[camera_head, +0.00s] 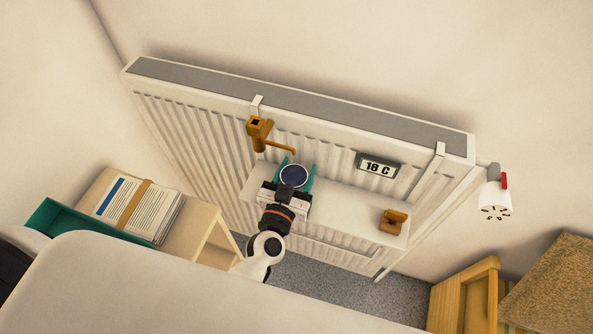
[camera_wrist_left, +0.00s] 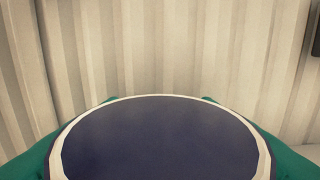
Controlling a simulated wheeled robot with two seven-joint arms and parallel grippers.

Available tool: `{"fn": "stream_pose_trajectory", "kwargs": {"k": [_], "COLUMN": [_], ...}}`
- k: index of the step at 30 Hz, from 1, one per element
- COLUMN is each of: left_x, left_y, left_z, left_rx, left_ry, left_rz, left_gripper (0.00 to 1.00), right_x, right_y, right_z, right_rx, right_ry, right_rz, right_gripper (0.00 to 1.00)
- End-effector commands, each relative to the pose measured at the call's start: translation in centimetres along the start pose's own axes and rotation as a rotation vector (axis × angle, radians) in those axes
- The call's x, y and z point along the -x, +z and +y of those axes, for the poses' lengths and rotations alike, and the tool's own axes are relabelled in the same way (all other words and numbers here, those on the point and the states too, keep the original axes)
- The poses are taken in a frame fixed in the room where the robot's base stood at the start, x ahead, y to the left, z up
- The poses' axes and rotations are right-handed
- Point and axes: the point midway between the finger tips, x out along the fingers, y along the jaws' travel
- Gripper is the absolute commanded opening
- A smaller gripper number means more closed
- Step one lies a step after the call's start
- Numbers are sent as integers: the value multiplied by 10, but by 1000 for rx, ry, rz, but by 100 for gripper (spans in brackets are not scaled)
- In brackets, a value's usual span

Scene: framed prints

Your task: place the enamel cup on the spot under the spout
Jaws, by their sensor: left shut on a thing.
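The enamel cup (camera_head: 293,176) shows a dark blue inside and a pale rim. My left gripper (camera_head: 296,168) is shut on it, one green finger on each side. In the left wrist view the cup (camera_wrist_left: 160,140) fills the lower middle between the green fingers. The orange-brown tap (camera_head: 259,132) stands in front of the radiator, and its spout (camera_head: 282,148) reaches right to just behind the cup. The spot under the spout is not visible; cup and gripper cover that area. I cannot tell whether the cup touches the shelf. My right gripper is not in view.
The white shelf (camera_head: 345,206) on the radiator (camera_head: 330,140) has free room right of the cup. A brown wooden block (camera_head: 393,220) stands at its right end. An 18 C display (camera_head: 378,166) hangs behind. A strapped paper stack (camera_head: 135,208) lies at left.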

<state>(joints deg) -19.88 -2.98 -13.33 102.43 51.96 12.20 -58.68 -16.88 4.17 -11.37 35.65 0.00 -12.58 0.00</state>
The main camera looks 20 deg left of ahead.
Motion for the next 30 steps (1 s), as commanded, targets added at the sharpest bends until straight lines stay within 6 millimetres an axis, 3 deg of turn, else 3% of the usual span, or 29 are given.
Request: {"fn": "stream_pose_trajectory", "kwargs": {"k": [4,5,9,20,30], "left_x": [0,0,0,3,71], "left_y": [-4,-4,-4,0,-4], "left_z": [0,0,0,0,0], "left_rx": [-1,-1,0,0,-1], "left_ry": [0,0,0,0,-1], "left_rz": [0,1,0,2,5], "left_gripper": [30,58,77,77,77], "right_x": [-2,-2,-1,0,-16], "right_y": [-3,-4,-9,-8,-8], "right_z": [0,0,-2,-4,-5], "right_rx": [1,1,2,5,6], "right_ry": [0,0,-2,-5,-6], "right_rz": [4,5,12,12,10], "right_gripper": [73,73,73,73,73]}}
